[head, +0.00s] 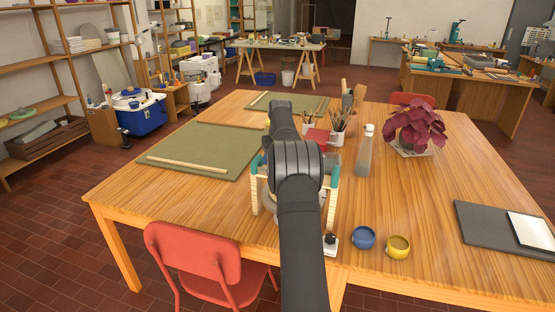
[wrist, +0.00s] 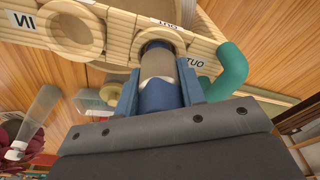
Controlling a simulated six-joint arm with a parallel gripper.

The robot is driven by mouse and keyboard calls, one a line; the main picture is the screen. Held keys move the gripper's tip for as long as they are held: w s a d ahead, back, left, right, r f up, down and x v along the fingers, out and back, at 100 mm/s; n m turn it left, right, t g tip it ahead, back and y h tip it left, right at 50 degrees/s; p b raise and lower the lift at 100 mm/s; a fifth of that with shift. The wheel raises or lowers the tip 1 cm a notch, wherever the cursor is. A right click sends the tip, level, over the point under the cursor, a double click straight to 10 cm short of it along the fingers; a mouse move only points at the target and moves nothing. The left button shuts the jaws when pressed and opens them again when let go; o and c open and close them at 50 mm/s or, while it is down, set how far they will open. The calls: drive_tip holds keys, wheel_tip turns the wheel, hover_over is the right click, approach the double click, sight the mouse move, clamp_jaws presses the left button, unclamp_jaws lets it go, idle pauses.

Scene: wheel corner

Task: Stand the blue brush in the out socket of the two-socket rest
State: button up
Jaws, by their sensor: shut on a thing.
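The two-socket rest is a pale wooden frame (wrist: 115,38) with round sockets. Its empty socket (wrist: 70,27) by the "IN" label is on the left in the wrist view, and the "OUT" label is on the right. My gripper (wrist: 160,90) is shut on the blue brush (wrist: 160,97), which has a tan-grey band and a dark blue end. The brush's far end lines up with the out socket's ring (wrist: 163,34) and overlaps it; I cannot tell how far it is inside. In the head view my arm hides the brush and most of the rest (head: 332,208).
A teal bent piece (wrist: 232,70) sits at the rest's right, close to my gripper. Blue (head: 363,237) and yellow (head: 398,246) cups stand right of the rest. A grey cylinder (head: 364,152), brush pots and a red plant (head: 415,125) stand behind. The table's right middle is clear.

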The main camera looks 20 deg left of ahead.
drive_tip(key=shift+f, duration=0.5)
drive_tip(key=o, duration=1.5)
drive_tip(key=shift+o, duration=0.2)
drive_tip(key=shift+r, duration=3.5)
drive_tip(key=shift+f, duration=0.15)
wheel_tip(320, 180, down, 7)
drive_tip(key=shift+r, duration=0.35)
